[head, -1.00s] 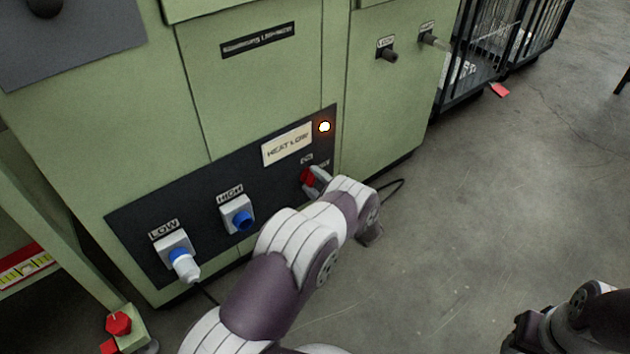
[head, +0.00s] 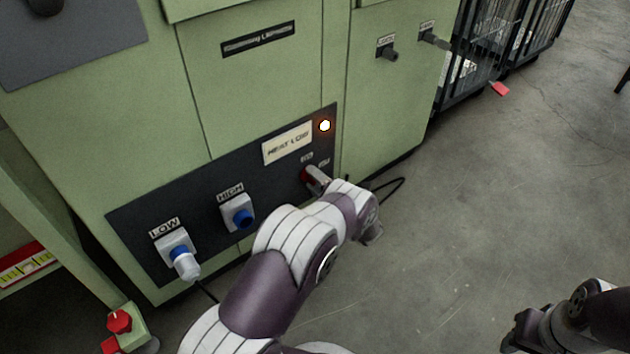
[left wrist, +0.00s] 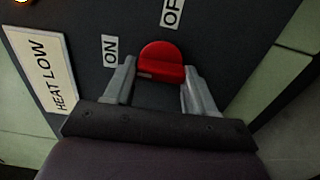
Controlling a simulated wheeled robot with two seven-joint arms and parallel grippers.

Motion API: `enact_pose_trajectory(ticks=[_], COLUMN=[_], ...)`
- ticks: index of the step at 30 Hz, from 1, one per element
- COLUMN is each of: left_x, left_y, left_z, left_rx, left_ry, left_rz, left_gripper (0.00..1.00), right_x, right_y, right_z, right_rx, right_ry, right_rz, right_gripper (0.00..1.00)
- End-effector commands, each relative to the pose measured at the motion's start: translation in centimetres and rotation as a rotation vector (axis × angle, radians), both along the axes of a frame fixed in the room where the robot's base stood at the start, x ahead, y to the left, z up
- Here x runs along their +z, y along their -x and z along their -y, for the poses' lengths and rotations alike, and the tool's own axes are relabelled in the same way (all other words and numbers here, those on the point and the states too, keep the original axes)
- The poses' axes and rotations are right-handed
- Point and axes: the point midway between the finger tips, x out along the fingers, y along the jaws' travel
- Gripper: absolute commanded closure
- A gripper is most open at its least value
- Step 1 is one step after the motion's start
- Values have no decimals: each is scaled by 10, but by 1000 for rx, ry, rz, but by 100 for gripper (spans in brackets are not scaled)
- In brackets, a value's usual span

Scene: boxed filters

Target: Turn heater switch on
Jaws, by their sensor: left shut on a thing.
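The red heater switch knob (head: 306,176) sits on the dark control panel (head: 275,185), right of the blue connectors. In the left wrist view, the knob (left wrist: 162,62) lies between my left gripper's two grey fingers, with ON and OFF labels beyond it. My left gripper (head: 317,178) is shut on the knob; its fingers (left wrist: 160,80) are on either side of it. The switch's exact angle is hard to tell.
A LOW socket (head: 175,243) with a plug and a blue HIGH socket (head: 238,213) are left of the switch. Wire cages (head: 490,45) stand behind. The grey floor at right is largely open.

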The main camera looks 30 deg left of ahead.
Motion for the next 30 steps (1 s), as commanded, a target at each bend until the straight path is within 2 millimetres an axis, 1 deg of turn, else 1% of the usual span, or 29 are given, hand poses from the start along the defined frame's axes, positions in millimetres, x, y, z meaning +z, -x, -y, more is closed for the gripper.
enact_pose_trajectory(ticks=[8, 9, 11, 12, 19, 22, 23, 26, 30], left_x=[-2, -2, -1, -1, 0, 2, 3, 6, 6], left_y=[1, 1, 1, 0, 0, 2, 4, 13, 28], left_z=[1, 1, 1, 1, 1, 7, 12, 33, 70], left_rx=[-1, -1, -1, -1, -1, -2, -3, -6, -6], left_ry=[1, 1, 1, 1, 1, 1, 0, 0, 0], left_rz=[-2, -2, -2, -2, 0, -1, -1, -4, -3], left_gripper=[75, 42, 22, 19, 19, 19, 19, 19, 19], right_x=[0, 0, 0, 0, 0, 6, 9, 23, 40], right_y=[0, 0, 0, 0, 0, 0, 0, 0, 0], right_z=[0, 0, 0, 0, 0, 0, 0, 0, 0], right_rx=[0, 0, 0, 0, 0, 0, 0, 0, 0], right_ry=[0, 0, 0, 0, 0, 0, 0, 0, 0], right_rz=[0, 0, 0, 0, 0, 0, 0, 0, 0], right_gripper=[60, 60, 60, 60, 60, 60, 60, 60, 60])
